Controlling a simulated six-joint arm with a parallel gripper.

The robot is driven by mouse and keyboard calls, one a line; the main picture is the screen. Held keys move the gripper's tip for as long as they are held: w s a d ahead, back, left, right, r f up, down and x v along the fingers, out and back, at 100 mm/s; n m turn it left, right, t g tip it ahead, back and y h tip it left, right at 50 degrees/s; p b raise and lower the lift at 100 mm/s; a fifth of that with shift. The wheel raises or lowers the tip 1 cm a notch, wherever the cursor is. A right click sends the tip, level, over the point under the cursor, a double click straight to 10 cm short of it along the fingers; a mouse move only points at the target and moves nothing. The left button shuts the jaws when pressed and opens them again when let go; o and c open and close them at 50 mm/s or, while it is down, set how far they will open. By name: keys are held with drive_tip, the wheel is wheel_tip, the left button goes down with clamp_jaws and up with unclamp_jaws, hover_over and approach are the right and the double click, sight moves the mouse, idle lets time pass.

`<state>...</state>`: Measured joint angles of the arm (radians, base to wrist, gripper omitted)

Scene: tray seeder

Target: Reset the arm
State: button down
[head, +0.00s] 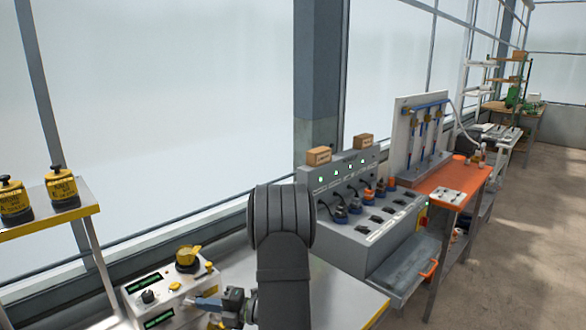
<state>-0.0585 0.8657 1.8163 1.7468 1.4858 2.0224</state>
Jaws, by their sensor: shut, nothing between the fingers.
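My dark arm (282,220) rises in the lower middle of the head view and bends down. My gripper (203,302) shows low in the picture, left of the arm, pointing left. Its fingers look shut with nothing between them. It is close in front of a pale control box (160,290) with a yellow-and-black knob (186,258), a dark knob and green displays. I cannot tell whether the fingertips touch the box. The gripper's wrist is partly hidden by my arm.
A grey bench (340,308) with a yellow edge lies under the arm. A grey console (350,205) with green lights and several dark knobs stands to the right. Beyond it is an orange bench (462,175). A shelf (50,222) with yellow-and-black canisters is at left. Open floor lies at right.

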drive_tip(key=s+d, duration=0.3)
drive_tip(key=d, duration=0.8)
drive_tip(key=w+a, duration=0.1)
drive_tip(key=a, duration=0.2)
drive_tip(key=w+a, duration=0.2)
drive_tip(key=a, duration=0.2)
drive_tip(key=w+a, duration=0.1)
drive_tip(key=a, duration=0.2)
drive_tip(key=shift+w+a, duration=0.15)
drive_tip(key=shift+a, duration=0.2)
drive_tip(key=s+m+t, duration=0.1)
drive_tip(key=s+t, duration=0.1)
drive_tip(key=s, duration=0.4)
drive_tip(key=v, duration=0.9)
drive_tip(key=w+n+g+y, duration=0.1)
drive_tip(key=w+n+g, duration=0.4)
drive_tip(key=n, duration=0.5)
drive_tip(key=shift+w+a+r, duration=0.4)
drive_tip(key=shift+w, duration=0.45)
